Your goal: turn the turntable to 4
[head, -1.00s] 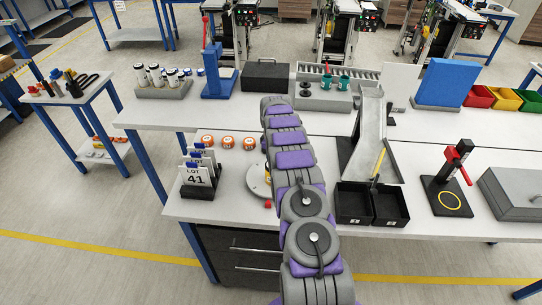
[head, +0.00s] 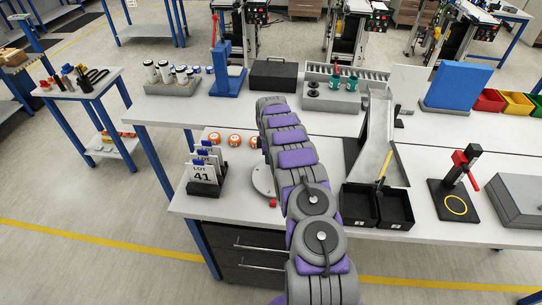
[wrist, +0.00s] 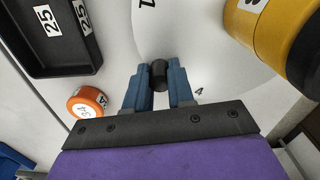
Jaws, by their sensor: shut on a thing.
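The turntable is a pale round disc (wrist: 215,75) in the wrist view, with a dark "4" printed near its lower right and part of another mark at the top edge. A short black peg (wrist: 159,76) stands on it. My gripper (wrist: 159,84) has its blue fingers on both sides of the peg and is shut on it. In the head view the left edge of the turntable (head: 262,181) shows beside my arm, with a small red piece (head: 273,202) at its front. My arm hides the rest of it and my gripper there.
A yellow and black cylinder (wrist: 268,30) stands close on the right in the wrist view. An orange-rimmed puck (wrist: 87,104) and a black tray (wrist: 50,60) lie to the left. The "LOT 41" card rack (head: 221,188) and black bins (head: 359,207) flank my arm.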

